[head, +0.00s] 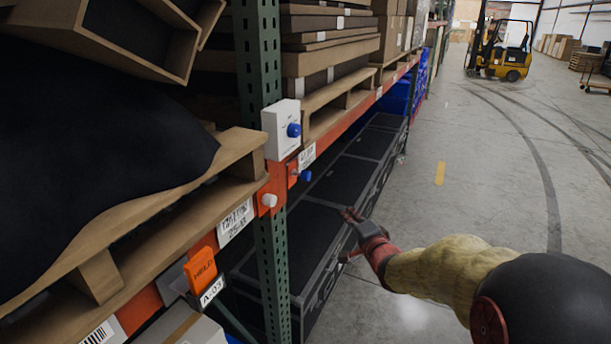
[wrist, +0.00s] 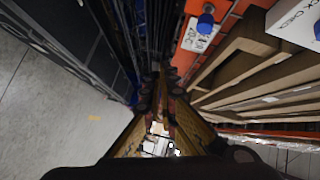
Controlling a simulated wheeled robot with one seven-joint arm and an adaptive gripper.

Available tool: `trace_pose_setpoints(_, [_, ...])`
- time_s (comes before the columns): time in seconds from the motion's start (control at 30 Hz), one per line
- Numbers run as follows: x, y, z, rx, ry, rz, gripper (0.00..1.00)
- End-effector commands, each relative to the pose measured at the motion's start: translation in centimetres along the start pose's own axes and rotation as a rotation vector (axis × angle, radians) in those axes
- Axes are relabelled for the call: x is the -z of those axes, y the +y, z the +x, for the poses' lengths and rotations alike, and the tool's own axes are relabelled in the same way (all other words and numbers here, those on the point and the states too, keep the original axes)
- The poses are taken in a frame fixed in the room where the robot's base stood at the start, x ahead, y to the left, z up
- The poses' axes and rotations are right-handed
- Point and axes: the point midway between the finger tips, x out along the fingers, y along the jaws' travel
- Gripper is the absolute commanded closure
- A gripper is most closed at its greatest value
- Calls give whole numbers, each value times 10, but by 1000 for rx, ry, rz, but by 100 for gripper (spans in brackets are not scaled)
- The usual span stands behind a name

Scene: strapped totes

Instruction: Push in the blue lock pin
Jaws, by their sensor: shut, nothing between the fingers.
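A blue lock pin (head: 305,176) sticks out of the orange rack beam, just right of the green upright. In the wrist view a blue pin (wrist: 206,20) stands on the orange beam beside a white label. A white box (head: 282,130) with a second blue knob (head: 293,130) is mounted above it. My gripper (head: 352,222) is in front of the rack, below and right of the pin, apart from it. In the wrist view the fingers (wrist: 160,82) are close together and empty.
Dark cases (head: 345,185) lie under the beam. Loaded pallets stand above. The aisle floor (head: 480,170) at right is open; a yellow forklift (head: 499,50) is far off.

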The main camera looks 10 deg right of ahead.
Motion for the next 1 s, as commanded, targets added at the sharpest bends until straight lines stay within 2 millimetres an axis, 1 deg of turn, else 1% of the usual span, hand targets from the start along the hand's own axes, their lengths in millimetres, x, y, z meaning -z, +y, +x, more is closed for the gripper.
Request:
trace_pose_setpoints(0.03, [0, -16, 0, 52, -7, 53, 100])
trace_pose_setpoints(0.1, [-3, -31, -1, 108, -20, 133, 100])
trace_pose_setpoints(0.2, [-3, -44, -3, 156, -33, 222, 100])
trace_pose_setpoints(0.33, [-3, -46, -2, 162, -39, 278, 100])
trace_pose_setpoints(0.47, [-4, -48, 8, 160, -39, 285, 100])
trace_pose_setpoints(0.57, [-4, -50, 22, 160, -39, 285, 100])
trace_pose_setpoints(0.8, [-4, -58, 66, 159, -38, 284, 100])
trace_pose_setpoints(1.0, [-5, -63, 99, 159, -39, 282, 100])
